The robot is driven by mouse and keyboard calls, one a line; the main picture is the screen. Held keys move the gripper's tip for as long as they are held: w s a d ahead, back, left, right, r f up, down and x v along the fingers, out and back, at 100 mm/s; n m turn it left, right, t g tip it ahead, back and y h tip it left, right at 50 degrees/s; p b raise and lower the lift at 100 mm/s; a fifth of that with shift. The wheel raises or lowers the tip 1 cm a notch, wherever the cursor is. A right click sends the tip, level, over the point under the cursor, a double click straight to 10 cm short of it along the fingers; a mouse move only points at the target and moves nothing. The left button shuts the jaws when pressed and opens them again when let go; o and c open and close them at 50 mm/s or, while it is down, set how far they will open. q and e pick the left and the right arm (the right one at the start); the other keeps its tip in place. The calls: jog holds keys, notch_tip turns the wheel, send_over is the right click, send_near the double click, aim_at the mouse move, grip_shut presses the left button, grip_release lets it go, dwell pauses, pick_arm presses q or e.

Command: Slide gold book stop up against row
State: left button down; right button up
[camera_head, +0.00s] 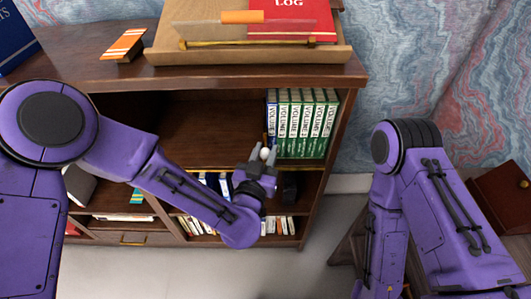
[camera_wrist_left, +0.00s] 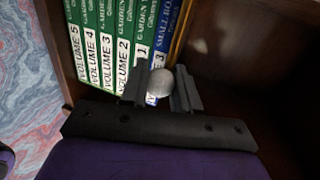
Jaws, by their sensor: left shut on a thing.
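A row of green-and-white volumes (camera_head: 300,122) stands upright at the right end of the upper shelf, with a blue book (camera_head: 271,114) at its left end. In the left wrist view the blue book (camera_wrist_left: 165,38) has a thin gold upright edge (camera_wrist_left: 183,30) close beside it, which looks like the book stop. I cannot tell whether they touch. A pale round knob (camera_wrist_left: 159,84) sits in front of this edge. My left gripper (camera_head: 263,163) is shut on the knob, one finger on each side. My right gripper is out of view; only its arm shows.
The upper shelf (camera_head: 205,130) is bare to the left of the row. The bookcase's right side wall (camera_head: 337,140) stands beside the row. A wooden stand (camera_head: 160,55) and an orange-striped block (camera_head: 124,45) rest on top. Books fill parts of the lower shelves.

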pick_arm(q)
jog(key=c, duration=0.9)
grip_release()
jog(key=shift+o, duration=0.2)
jog(key=b+v, duration=0.2)
jog(key=v, duration=0.8)
jog(key=shift+s, duration=0.25)
jog(key=shift+a, duration=0.1)
